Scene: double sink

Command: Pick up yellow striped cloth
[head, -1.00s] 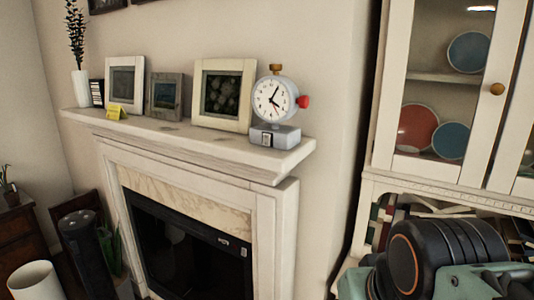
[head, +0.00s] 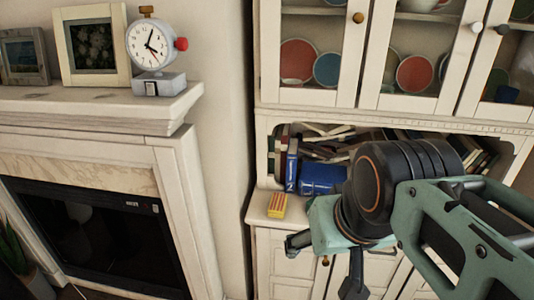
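A small yellow block-like thing with red or orange stripes (head: 277,205), which looks like the folded yellow striped cloth, lies on the ledge of the white cabinet, near its left end. My gripper (head: 324,266) is in front of the cabinet, to the right of and lower in the picture than the cloth. Its two dark fingers are spread apart with nothing visible between them. The gripper is apart from the cloth in the picture; the depth between them is hard to tell. The cloth is in full view.
Blue books (head: 322,178) stand and lie in the open shelf behind the cloth. The white cabinet (head: 380,113) has glass doors above, with plates inside. A fireplace mantel (head: 95,100) with a clock (head: 150,45) and picture frames juts out at left.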

